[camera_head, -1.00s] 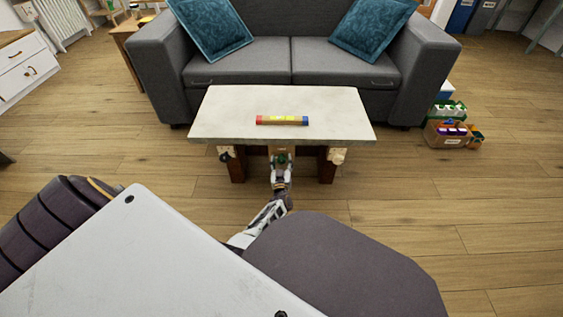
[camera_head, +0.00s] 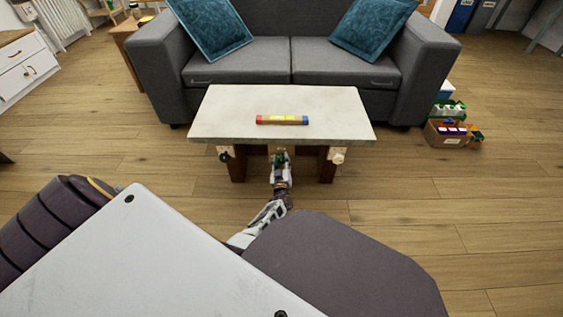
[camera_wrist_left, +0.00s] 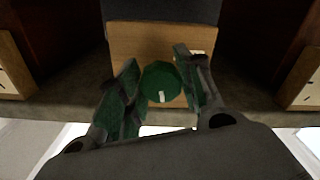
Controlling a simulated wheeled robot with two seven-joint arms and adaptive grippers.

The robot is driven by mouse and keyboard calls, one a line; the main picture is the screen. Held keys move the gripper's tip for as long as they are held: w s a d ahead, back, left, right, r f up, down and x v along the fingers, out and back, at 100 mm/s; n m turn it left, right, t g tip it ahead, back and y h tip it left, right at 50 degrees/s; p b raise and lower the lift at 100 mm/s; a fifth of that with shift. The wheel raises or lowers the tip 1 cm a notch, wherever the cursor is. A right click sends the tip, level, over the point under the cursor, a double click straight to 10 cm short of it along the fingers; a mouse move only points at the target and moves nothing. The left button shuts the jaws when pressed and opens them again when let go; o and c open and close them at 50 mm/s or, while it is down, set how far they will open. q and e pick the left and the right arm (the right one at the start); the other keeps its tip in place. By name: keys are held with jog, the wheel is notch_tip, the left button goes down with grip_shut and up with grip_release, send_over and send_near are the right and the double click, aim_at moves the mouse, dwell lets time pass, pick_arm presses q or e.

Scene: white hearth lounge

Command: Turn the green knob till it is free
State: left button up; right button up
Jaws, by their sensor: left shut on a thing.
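The green knob (camera_wrist_left: 160,80) sits on a wooden block (camera_wrist_left: 137,40) in the left wrist view, with a small white mark near its lower edge. My left gripper (camera_wrist_left: 160,88) has one finger on each side of it and is shut on it. In the head view the left gripper (camera_head: 280,165) is under the front edge of the table (camera_head: 225,120), and the knob is mostly hidden by the fingers there. My right gripper is out of view.
A bar with red and blue ends (camera_head: 282,120) lies on the tabletop. A black knob (camera_head: 225,156) and a white knob (camera_head: 338,158) sit at the table's front legs. A grey sofa (camera_head: 295,60) stands behind.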

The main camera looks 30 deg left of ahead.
pick_arm(q)
jog(key=n, duration=1)
jog(key=shift+n, duration=0.4)
jog(key=n, duration=0.5)
jog(key=shift+n, duration=0.4)
jog(key=n, duration=0.5)
jog(key=o, duration=1)
jog(key=shift+r, duration=0.1)
jog(key=shift+o, duration=0.2)
jog(key=shift+s+d, duration=0.1)
